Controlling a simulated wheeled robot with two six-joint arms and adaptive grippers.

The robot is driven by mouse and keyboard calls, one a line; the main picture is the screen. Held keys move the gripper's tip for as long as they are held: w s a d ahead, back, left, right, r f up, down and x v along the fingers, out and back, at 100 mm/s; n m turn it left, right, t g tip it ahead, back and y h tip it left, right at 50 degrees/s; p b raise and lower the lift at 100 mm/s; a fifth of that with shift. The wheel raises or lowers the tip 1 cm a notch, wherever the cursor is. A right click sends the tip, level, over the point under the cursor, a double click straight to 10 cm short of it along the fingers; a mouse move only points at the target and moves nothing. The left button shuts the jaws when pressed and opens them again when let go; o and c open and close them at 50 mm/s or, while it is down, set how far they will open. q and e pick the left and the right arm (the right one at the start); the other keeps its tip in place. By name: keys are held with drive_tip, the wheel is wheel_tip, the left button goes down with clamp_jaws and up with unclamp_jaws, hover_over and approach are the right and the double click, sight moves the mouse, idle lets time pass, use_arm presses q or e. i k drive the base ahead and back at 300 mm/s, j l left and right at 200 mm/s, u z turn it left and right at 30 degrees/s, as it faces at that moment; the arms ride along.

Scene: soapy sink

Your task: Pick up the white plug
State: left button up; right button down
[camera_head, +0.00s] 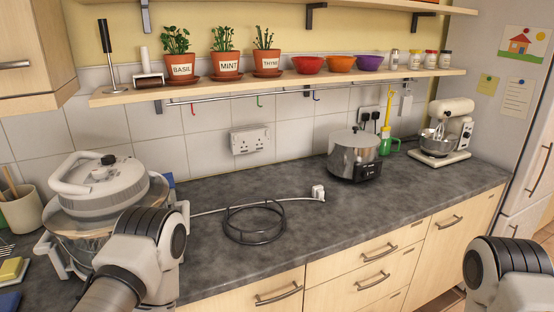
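The white plug (318,192) lies on the grey worktop (340,216), right of centre. Its white cord (211,211) runs left along the worktop and passes behind my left arm. At the left stands a white-lidded glass cooker (97,177), partly covered by my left arm. I cannot see where the cord ends. A dark joint of my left arm shows at the lower left and one of my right arm at the lower right. Neither gripper's fingers can be seen. Nothing is touching the plug.
A black wire ring (254,223) lies left of the plug, by the cord. A steel pot (353,153) and a stand mixer (445,132) stand to the right. A shelf (285,84) overhangs the back. The worktop around the plug is clear.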

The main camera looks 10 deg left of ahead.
sight(317, 192)
drive_tip(key=i+l+u, duration=0.1)
drive_tip(key=u, duration=0.3)
drive_tip(key=i+l+u, duration=0.1)
drive_tip(key=l+u, duration=0.5)
drive_tip(key=u, duration=0.25)
